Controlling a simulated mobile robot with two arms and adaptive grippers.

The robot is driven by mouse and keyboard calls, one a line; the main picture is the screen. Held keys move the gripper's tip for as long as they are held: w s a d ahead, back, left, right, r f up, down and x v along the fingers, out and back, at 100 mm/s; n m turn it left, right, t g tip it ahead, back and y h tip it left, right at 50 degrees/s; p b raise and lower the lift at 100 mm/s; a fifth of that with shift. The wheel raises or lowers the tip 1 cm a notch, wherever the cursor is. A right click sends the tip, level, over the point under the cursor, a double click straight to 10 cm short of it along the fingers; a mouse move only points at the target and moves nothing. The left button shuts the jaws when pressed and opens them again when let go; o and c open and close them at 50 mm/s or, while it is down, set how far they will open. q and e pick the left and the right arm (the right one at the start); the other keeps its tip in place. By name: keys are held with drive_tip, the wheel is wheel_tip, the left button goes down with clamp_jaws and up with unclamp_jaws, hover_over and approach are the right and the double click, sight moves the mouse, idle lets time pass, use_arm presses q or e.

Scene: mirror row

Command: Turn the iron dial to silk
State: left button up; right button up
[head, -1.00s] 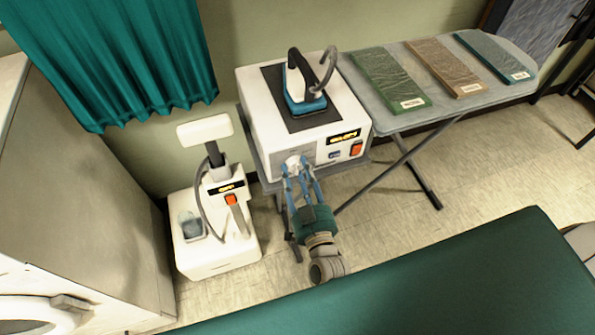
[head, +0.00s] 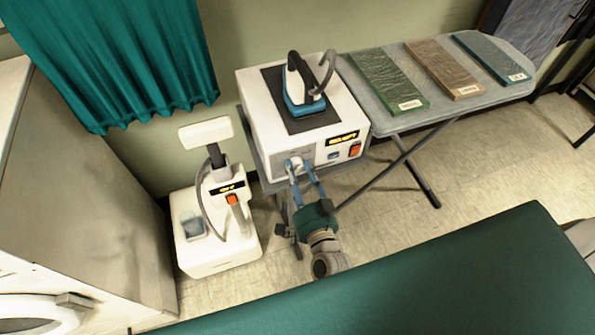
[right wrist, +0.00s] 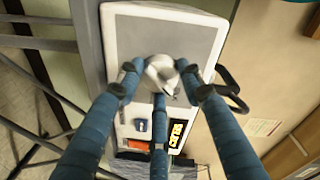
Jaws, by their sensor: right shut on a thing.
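The iron station (head: 262,110) is a white box with a blue-and-white iron (head: 300,92) resting on its dark top pad. Its dial (right wrist: 161,72) is a pale round knob on the front panel, with a small dark pointer mark in the right wrist view. My right gripper (head: 298,168) has its blue fingers closed around the dial at the lower left of the front. In the right wrist view the fingertips (right wrist: 158,78) sit around the knob's rim. The dial's markings are too small to read. My left gripper is not in view.
A lit display (head: 343,139) and an orange switch (head: 355,150) sit right of the dial. An ironing board (head: 390,113) with green, brown and teal cloth samples stands at right. A white steamer unit (head: 215,262) stands close on the left. A green surface (head: 430,280) fills the foreground.

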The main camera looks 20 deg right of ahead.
drive_tip(key=shift+f+m, duration=0.15)
drive_tip(key=shift+m, duration=0.35)
drive_tip(key=shift+a, duration=0.1)
drive_tip(key=o, duration=1.2)
drive_tip(key=shift+c, duration=0.2)
drive_tip(key=s, duration=1.2)
drive_tip(key=shift+r, duration=0.45)
drive_tip(key=shift+a, duration=0.1)
